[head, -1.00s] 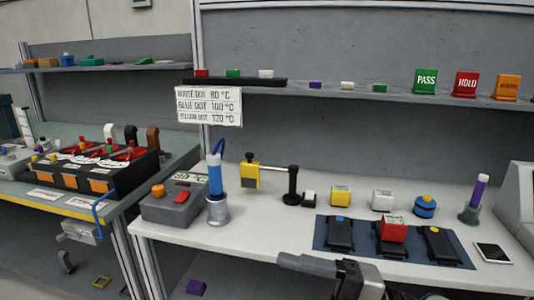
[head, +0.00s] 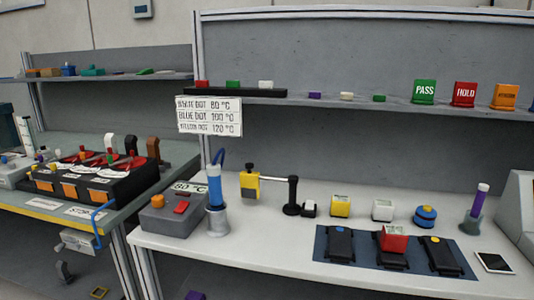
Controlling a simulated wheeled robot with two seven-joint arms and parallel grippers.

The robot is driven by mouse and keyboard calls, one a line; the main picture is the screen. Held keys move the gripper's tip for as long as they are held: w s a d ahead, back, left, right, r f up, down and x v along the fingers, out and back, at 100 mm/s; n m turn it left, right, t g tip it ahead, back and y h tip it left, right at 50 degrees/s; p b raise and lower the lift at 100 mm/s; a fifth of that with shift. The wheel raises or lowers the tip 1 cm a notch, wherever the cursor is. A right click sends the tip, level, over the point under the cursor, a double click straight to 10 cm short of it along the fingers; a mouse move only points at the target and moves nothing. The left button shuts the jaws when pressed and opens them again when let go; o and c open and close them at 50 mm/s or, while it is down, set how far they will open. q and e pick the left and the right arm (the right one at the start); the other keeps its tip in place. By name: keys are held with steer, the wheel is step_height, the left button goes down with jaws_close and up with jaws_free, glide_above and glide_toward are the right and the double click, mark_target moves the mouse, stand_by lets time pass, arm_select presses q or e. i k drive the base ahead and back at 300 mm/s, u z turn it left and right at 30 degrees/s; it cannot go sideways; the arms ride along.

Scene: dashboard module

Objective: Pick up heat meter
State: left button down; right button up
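No label marks one object as the heat meter, so I cannot tell for sure which it is. The red box sits on the middle of three black modules on a dark blue mat (head: 319,250). The left module (head: 340,243) has a blue dot, the right one (head: 441,256) a yellow-orange dot. A grey heating station (head: 169,218) with an "80 °C" label stands at the left. Neither gripper is in view.
A blue-handled iron (head: 216,187) stands in its holder beside the station. The bench front is clear.

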mark_target(394, 239)
steer(key=u, duration=0.05)
steer(key=k, duration=1.05)
steer(key=z, duration=0.85)
steer(key=i, duration=1.25)
steer(key=u, duration=0.35)
